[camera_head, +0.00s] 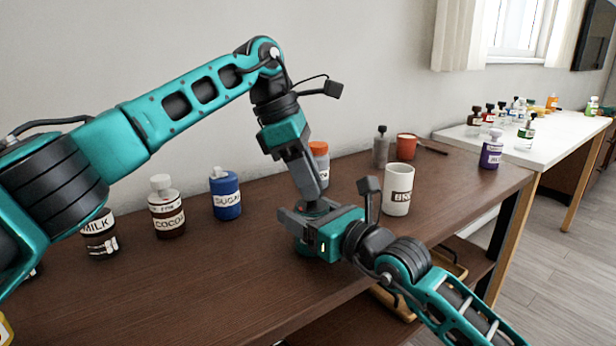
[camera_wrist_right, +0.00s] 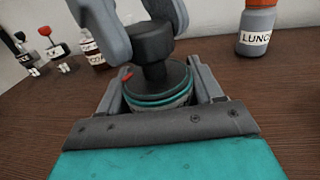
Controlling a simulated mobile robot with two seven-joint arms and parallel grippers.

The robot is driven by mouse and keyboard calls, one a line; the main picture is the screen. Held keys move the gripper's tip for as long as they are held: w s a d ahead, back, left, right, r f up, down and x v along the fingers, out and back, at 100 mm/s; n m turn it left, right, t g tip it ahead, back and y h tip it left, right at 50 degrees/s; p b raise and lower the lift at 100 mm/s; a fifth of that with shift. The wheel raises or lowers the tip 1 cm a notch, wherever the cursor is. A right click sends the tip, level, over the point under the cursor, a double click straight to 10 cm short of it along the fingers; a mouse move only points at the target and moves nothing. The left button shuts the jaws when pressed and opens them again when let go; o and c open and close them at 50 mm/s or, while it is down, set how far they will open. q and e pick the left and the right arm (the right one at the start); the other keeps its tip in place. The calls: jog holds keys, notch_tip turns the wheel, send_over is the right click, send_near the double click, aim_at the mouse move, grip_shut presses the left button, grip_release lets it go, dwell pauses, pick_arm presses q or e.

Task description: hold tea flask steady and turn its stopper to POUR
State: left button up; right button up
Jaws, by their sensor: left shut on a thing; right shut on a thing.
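The tea flask (camera_wrist_right: 160,99) stands on the brown table in the right wrist view, with a teal ring around its top and a small red mark (camera_wrist_right: 127,75) near the rim. Its black stopper (camera_wrist_right: 152,42) rises from the middle. My right gripper (camera_head: 298,222) is shut around the flask body from the side. My left gripper (camera_head: 310,192) comes down from above and is shut on the stopper; its fingers also show in the right wrist view (camera_wrist_right: 140,25). In the head view the grippers hide most of the flask. No POUR marking is readable.
A grey LUNCH container (camera_head: 321,162) with an orange lid stands close behind. A white mug (camera_head: 397,203) is to the right. SUGAR (camera_head: 226,196), COCOA (camera_head: 168,212) and MILK (camera_head: 101,240) jars stand left under my left arm. The table front is clear.

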pick_arm(q)
jog(key=shift+m, duration=0.6)
jog(key=o, duration=1.1)
jog(key=shift+c, duration=0.2)
jog(key=v, duration=0.7)
jog(key=shift+r, duration=0.25)
jog(key=shift+w+a, duration=0.1)
jog(key=shift+w, duration=0.05)
pick_arm(e)
jog(key=o, duration=1.2)
